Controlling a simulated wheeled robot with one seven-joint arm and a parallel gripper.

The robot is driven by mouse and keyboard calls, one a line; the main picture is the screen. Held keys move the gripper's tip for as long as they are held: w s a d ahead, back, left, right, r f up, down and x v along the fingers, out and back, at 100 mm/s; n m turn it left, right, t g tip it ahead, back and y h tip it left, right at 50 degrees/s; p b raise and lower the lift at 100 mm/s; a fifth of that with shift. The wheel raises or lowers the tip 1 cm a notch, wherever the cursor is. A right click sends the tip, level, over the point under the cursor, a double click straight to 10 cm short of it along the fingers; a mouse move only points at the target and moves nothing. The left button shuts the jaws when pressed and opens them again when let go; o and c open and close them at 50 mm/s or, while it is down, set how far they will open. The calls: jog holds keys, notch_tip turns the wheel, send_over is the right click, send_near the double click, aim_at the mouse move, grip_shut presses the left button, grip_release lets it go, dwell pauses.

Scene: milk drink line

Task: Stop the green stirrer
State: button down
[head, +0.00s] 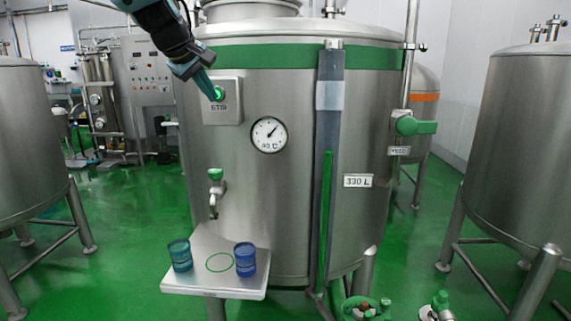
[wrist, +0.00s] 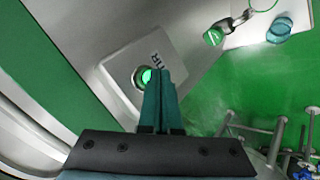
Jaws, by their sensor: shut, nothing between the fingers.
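The green-banded tank (head: 300,190) stands in the middle of the head view. A grey stirrer box marked STIR (head: 222,108) is on its upper left front, with a lit green button (head: 219,93). My gripper (head: 209,88) is shut and empty, its fingertips right at the button. In the wrist view the button (wrist: 146,76) glows just beyond the closed fingertips (wrist: 160,75), which cover part of it. I cannot tell whether the tips touch it.
A round dial (head: 269,134) and a green-handled tap (head: 216,175) are on the tank below the box. A shelf (head: 215,287) holds a teal cup (head: 180,255) and a blue cup (head: 245,259). A vertical level gauge (head: 328,120) and green valve handle (head: 424,127) are to the right.

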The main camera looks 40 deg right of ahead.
jog(key=shift+w+d, duration=0.25)
jog(key=shift+w, duration=0.05)
dwell(0.5)
jog(key=shift+s+a, duration=0.6)
jog(key=shift+s, duration=0.1)
jog(key=s+a+b, duration=0.2)
jog(key=s+a, duration=0.2)
jog(key=shift+s, duration=0.2)
dwell(0.5)
dwell(0.3)
